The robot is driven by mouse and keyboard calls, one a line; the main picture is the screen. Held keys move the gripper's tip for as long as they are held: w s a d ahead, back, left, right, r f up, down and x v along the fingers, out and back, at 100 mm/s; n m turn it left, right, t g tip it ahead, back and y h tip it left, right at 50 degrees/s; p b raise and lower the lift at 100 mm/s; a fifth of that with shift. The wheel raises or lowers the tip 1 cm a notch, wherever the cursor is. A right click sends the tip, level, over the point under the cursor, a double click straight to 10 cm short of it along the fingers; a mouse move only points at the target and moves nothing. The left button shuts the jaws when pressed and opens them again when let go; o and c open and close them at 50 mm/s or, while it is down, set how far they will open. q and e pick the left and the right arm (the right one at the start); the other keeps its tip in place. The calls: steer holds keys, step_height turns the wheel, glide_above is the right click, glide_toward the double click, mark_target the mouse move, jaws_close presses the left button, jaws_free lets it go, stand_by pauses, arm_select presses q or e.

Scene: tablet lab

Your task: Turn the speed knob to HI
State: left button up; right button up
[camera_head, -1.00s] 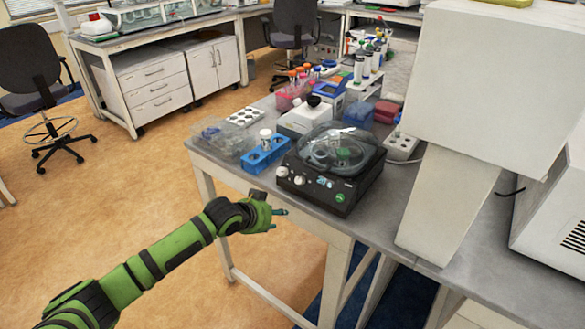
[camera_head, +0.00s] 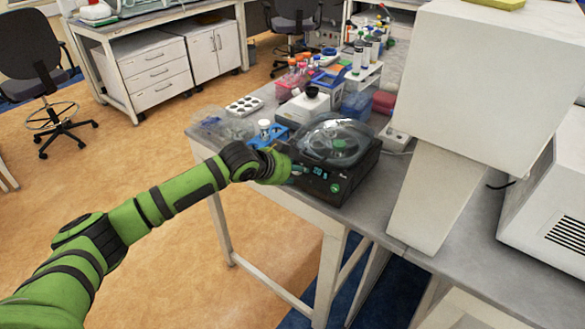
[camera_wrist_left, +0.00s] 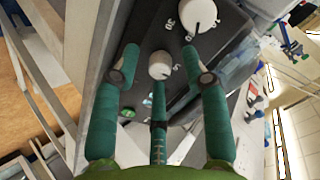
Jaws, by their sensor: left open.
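The black centrifuge-like device (camera_head: 345,188) with a clear domed lid (camera_head: 333,140) stands at the table's front edge. Its front panel has a lit display and a green mark. In the left wrist view, a small white knob (camera_wrist_left: 160,66) lies between my spread green fingers, near their tips. A larger white knob (camera_wrist_left: 200,18) with a dark pointer line and printed numbers is above and right of it. Which one is the speed knob I cannot tell. My left gripper (camera_head: 291,172) is open at the panel's left part and hides both knobs in the head view. My right gripper is not in view.
A blue rack (camera_head: 268,138) and clear boxes (camera_head: 220,127) stand left of the device. A large white instrument (camera_head: 490,80) blocks the right side. The floor at front left is clear.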

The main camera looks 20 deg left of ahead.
arm_select(q)
steer(key=shift+d, duration=0.1)
jaws_close()
steer(key=shift+r+m+p, duration=0.1)
steer(key=shift+m+p, duration=0.55)
steer(key=shift+m, duration=0.05)
steer(key=m+p, duration=0.2)
steer(key=m, duration=0.2)
steer(key=m+p, duration=0.2)
steer(key=m, duration=0.1)
steer(key=shift+m+y, duration=0.3)
steer(key=shift+m, duration=0.1)
steer(key=shift+m+p, duration=1.2)
steer(key=shift+m, duration=1)
